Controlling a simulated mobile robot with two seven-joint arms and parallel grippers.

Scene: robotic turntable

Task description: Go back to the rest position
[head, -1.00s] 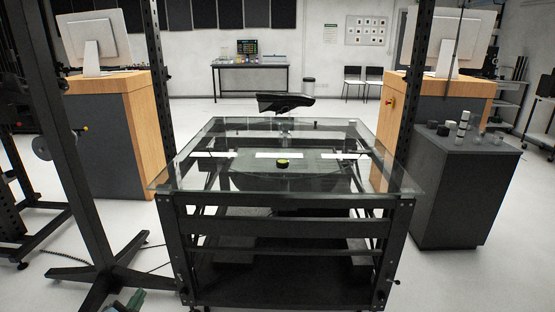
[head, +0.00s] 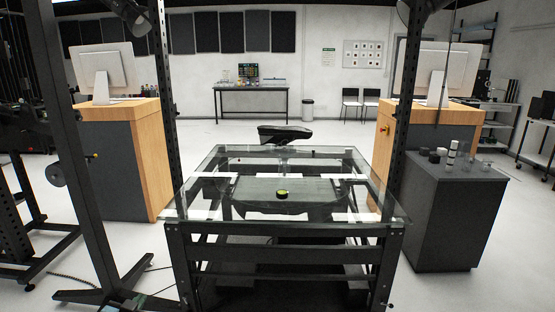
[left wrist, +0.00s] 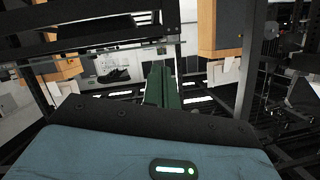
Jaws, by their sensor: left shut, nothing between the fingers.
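My left gripper (left wrist: 160,85) shows in the left wrist view as green fingers side by side, shut with nothing between them. In the head view only a small greenish part of my left gripper (head: 135,303) shows at the bottom left edge, low beside the foot of a black stand. It is well apart from the glass-topped table (head: 205,205). My right gripper is in neither view.
A black stand (head: 85,190) rises at left. A dark cabinet (head: 450,220) with small items stands at right. Floor beyond the table is clear.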

